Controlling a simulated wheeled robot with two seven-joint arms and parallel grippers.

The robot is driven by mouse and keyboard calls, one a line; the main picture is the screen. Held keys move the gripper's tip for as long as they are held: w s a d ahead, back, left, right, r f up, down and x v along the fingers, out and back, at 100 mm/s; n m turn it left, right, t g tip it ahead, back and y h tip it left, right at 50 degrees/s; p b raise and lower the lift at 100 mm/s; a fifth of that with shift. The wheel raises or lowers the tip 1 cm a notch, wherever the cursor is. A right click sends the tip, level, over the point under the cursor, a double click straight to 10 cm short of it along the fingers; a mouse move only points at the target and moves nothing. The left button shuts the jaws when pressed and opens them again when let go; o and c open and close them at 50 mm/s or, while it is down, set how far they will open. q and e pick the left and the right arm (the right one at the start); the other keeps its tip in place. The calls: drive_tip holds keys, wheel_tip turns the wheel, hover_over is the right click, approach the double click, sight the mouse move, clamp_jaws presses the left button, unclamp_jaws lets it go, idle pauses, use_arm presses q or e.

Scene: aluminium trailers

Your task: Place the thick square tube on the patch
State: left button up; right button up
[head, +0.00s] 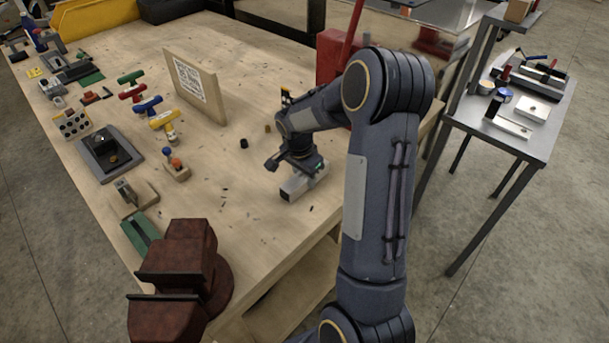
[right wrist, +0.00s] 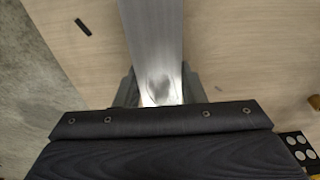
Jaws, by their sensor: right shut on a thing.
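The thick square tube (head: 297,187) is a short silver metal tube near the right part of the wooden bench. My right gripper (head: 299,170) is shut on it from above. In the right wrist view the tube (right wrist: 153,45) runs up from between the fingers (right wrist: 158,88), over bare wood. The tube is at or just above the bench top; I cannot tell whether it touches. A green flat piece (head: 140,231) lies at the bench's left edge; I cannot tell whether this is the patch. My left gripper is not in view.
A dark red vise (head: 185,262) stands at the near bench corner. An upright board with a printed sheet (head: 190,82) stands behind. Colored-handled tools (head: 149,106) and blocks line the left side. A metal table (head: 520,125) with parts stands at right. The bench (head: 240,215) is mostly clear around the tube.

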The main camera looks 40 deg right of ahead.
sight(300, 178)
drive_tip(key=o, duration=1.1)
drive_tip(key=shift+f, duration=0.1)
drive_tip(key=shift+c, duration=0.2)
wheel_tip(300, 178, up, 12)
drive_tip(key=a, duration=0.2)
drive_tip(key=s+a+r+n+t+y, duration=0.1)
drive_tip(key=s+a+n+t+y, duration=0.4)
drive_tip(key=s+a+n, duration=1)
drive_tip(key=s+a, duration=0.5)
drive_tip(key=shift+s+r+y, duration=0.25)
drive_tip(key=shift+r+y, duration=0.05)
drive_tip(key=shift+r, duration=0.1)
